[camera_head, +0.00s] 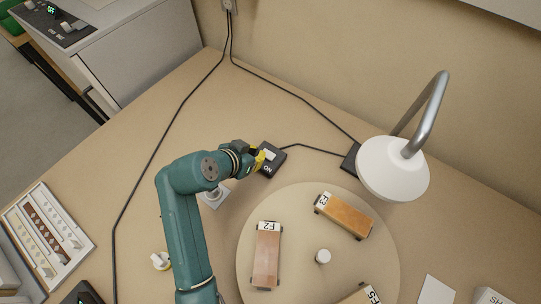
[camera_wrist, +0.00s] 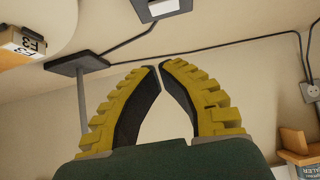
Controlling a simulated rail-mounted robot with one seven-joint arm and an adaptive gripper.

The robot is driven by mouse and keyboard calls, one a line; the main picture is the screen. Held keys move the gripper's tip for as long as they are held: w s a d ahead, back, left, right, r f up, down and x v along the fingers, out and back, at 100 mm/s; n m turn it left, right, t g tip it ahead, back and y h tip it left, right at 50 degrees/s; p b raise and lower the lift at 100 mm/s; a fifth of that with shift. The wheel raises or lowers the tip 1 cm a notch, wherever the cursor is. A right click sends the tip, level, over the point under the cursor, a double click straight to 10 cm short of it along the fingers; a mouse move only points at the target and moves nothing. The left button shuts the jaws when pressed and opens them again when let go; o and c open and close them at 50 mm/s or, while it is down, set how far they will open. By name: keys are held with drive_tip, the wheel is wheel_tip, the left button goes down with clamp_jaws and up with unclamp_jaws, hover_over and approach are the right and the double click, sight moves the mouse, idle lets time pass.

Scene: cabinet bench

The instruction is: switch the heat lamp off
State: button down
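The heat lamp (camera_head: 393,168) has a white round shade on a bent grey metal stem over the right of the bench. Its dark base (camera_wrist: 78,65) shows in the wrist view. A black switch box (camera_head: 272,163) with a white rocker and the label "ON" is wired to the lamp base. It also shows at the top of the wrist view (camera_wrist: 160,10). My gripper (camera_head: 261,159), with yellow fingers, overlaps the box's left side in the head view; I cannot tell if it touches. In the wrist view the fingertips (camera_wrist: 158,67) nearly meet, with nothing seen between them.
A round turntable (camera_head: 255,205) carries several labelled wooden blocks, such as F3 (camera_head: 345,214) and F2 (camera_head: 266,255), close to the box. Black cables run to a wall socket (camera_wrist: 311,90). A slider panel (camera_head: 46,236) lies at left. Bare bench lies behind the switch box.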

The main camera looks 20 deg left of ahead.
drive_tip(key=b, duration=0.4)
hover_over(271, 159)
wheel_tip(271, 159, down, 8)
drive_tip(key=shift+w+r, duration=0.1)
wheel_tip(271, 159, down, 3)
drive_tip(key=shift+r+b, duration=0.15)
drive_tip(key=shift+b, duration=0.35)
drive_tip(key=shift+f, duration=0.3)
